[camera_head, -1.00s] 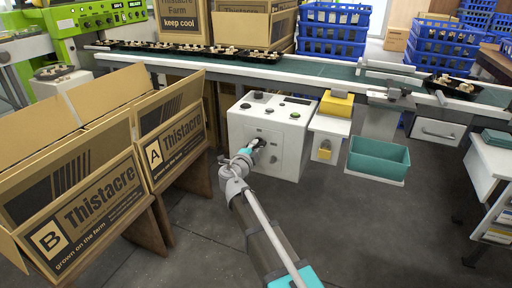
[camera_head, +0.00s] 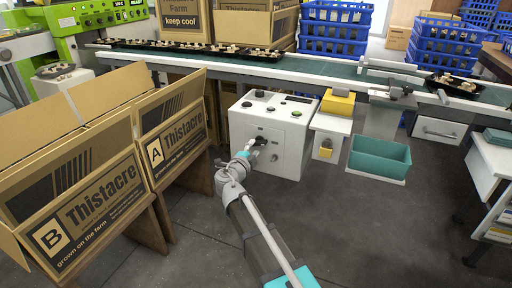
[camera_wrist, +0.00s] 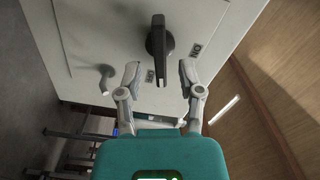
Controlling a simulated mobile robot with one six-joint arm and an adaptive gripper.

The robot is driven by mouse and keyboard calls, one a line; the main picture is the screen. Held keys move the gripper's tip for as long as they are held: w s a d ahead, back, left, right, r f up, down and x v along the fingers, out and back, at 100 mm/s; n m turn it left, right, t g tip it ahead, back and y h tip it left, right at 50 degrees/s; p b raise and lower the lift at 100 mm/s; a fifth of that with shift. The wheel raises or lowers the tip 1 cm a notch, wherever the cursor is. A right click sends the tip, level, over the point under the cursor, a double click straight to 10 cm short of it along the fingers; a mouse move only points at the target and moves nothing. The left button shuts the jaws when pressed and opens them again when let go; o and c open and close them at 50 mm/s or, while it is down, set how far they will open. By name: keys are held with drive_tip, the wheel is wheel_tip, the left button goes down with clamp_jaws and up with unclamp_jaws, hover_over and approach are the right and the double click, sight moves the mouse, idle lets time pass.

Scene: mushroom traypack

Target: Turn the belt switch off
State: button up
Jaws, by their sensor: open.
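The white control box (camera_head: 272,132) stands in front of the conveyor, with buttons on its sloped top. In the wrist view, a black rotary switch handle (camera_wrist: 158,42) sits on the box's front panel (camera_wrist: 90,30), its long grip pointing toward my gripper. Small dark labels lie beside it; one seems to read "ON". My gripper (camera_wrist: 158,75) is open. Its two fingertips stand on either side of the lower end of the handle, with gaps on both sides. In the head view, my gripper (camera_head: 257,145) is at the front face of the box and hides part of the switch.
A small grey lever or knob (camera_wrist: 105,78) juts from the panel left of my gripper. Cardboard boxes marked A (camera_head: 172,146) and B (camera_head: 92,205) stand to the left. A teal bin (camera_head: 379,157) is at the right. The conveyor (camera_head: 330,70) carries mushroom trays behind.

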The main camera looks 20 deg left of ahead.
drive_tip(key=shift+s+a, duration=0.15)
drive_tip(key=shift+s, duration=1.95)
drive_tip(key=m, duration=2.4)
drive_tip(key=s+m, duration=0.1)
drive_tip(key=m, duration=1.1)
drive_tip(key=shift+w, duration=0.15)
drive_tip(key=shift+w+d, duration=0.15)
drive_tip(key=shift+w, duration=1.8)
drive_tip(key=shift+w+d, duration=0.1)
drive_tip(key=shift+w, duration=1.8)
